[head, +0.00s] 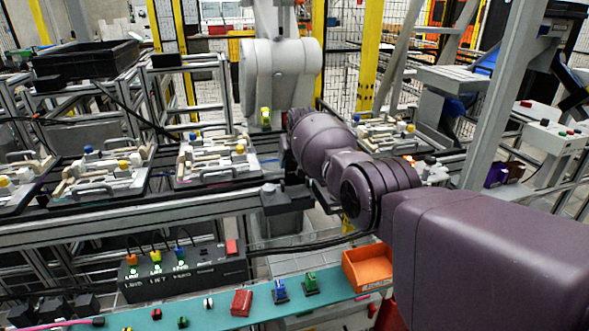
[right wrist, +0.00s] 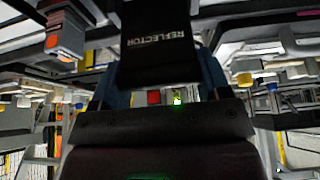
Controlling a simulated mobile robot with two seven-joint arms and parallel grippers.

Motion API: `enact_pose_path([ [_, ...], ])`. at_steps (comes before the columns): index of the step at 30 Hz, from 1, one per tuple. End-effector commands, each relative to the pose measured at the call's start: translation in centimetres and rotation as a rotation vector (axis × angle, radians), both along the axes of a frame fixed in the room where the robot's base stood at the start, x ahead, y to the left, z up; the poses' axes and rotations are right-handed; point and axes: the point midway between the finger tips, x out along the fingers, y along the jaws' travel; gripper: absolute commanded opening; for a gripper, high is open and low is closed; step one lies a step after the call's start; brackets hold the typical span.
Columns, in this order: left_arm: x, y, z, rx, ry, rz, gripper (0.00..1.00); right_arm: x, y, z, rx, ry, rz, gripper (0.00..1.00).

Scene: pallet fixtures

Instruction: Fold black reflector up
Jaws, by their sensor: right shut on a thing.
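The black reflector (right wrist: 158,45) fills the upper middle of the right wrist view, its white "REFLECTOR" lettering upside down there. My right gripper (right wrist: 160,78) has blue fingers on both sides of the reflector and is shut on it. In the head view my right arm reaches in from the right to the middle, and its wrist hides the fingers. I cannot make out the reflector for certain in the head view. The reflector's exact tilt cannot be told. My left gripper is in neither view.
Pallet fixtures (head: 100,178) with yellow and blue knobs line the conveyor at left. A black button box (head: 185,272) stands in front. A teal shelf (head: 215,308) holds small coloured parts and an orange bin (head: 367,268). A grey post (head: 500,95) stands right of my arm.

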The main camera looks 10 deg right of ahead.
Motion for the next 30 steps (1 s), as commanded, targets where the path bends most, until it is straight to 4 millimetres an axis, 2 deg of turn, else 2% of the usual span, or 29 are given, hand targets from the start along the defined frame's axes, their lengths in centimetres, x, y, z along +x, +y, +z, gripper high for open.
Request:
enact_pose_path([
  [1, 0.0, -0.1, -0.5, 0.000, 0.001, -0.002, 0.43, 0.1, 0.0, -1.0, -0.002, 0.024, 0.002, 0.28],
  [10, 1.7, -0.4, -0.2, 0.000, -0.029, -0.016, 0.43, 0.5, 0.1, -0.6, -0.001, 0.077, 0.002, 0.28],
  [24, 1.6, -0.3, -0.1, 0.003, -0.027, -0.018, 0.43, 0.5, 0.1, -0.3, -0.001, 0.083, 0.002, 0.28],
  [25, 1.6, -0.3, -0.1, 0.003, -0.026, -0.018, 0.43, 0.5, 0.1, -0.3, -0.002, 0.083, 0.001, 0.72],
  [30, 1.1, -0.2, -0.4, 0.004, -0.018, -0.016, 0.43, 0.6, 0.1, -0.2, -0.002, 0.082, 0.001, 0.96],
])
